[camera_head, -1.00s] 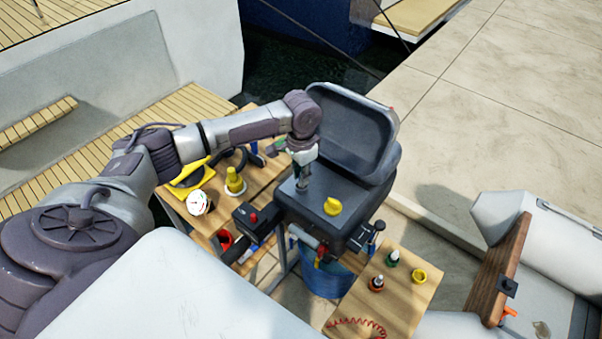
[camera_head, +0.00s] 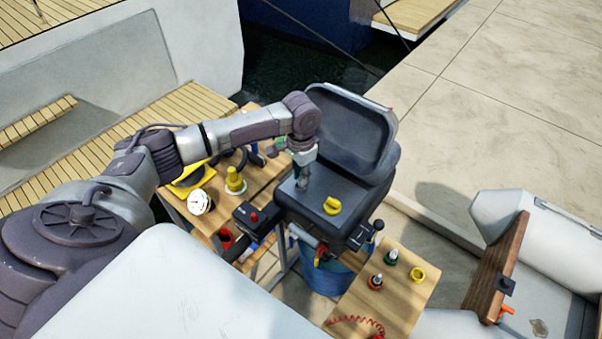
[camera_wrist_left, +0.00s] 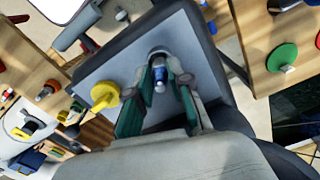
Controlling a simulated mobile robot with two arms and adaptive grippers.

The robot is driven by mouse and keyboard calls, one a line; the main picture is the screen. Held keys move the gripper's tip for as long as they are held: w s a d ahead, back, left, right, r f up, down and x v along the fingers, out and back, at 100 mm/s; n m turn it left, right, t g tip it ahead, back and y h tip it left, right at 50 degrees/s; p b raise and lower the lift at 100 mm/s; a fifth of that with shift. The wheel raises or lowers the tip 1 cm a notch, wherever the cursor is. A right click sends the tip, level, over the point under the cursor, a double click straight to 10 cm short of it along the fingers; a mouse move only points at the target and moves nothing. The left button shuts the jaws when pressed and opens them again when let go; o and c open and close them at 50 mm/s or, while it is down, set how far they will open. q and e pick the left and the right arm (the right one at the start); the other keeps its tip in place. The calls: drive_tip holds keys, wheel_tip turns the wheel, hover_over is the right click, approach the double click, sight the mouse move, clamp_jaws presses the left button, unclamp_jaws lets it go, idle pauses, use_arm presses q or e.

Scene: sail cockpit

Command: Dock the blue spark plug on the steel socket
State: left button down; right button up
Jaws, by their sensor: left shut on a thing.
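The blue spark plug (camera_wrist_left: 159,78) is between the fingers of my left gripper (camera_wrist_left: 163,85) in the left wrist view. The gripper is shut on it and points down at the grey top of the box-shaped engine. A round steel rim, the steel socket (camera_wrist_left: 158,53), shows just beyond the plug in that view. In the head view my left gripper (camera_head: 303,180) is low over the engine top, left of the yellow knob, and hides the plug and socket. I cannot tell whether the plug touches the socket. My right gripper is not in view.
A yellow knob (camera_head: 332,206) stands on the engine top close to the gripper. The raised dark cover (camera_head: 352,130) rises behind it. Wooden tables with a white gauge (camera_head: 200,202), a yellow stepped part (camera_head: 235,182) and small bottles (camera_head: 390,257) lie on both sides.

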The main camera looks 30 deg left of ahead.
use_arm(q)
drive_tip(key=shift+f, duration=0.55)
drive_tip(key=c, duration=1.3)
unclamp_jaws()
drive_tip(key=shift+c, duration=0.2)
wheel_tip(320, 180, up, 6)
drive_tip(key=p, duration=0.6)
drive_tip(key=shift+r+p, duration=0.75)
drive_tip(key=shift+r, duration=1.8)
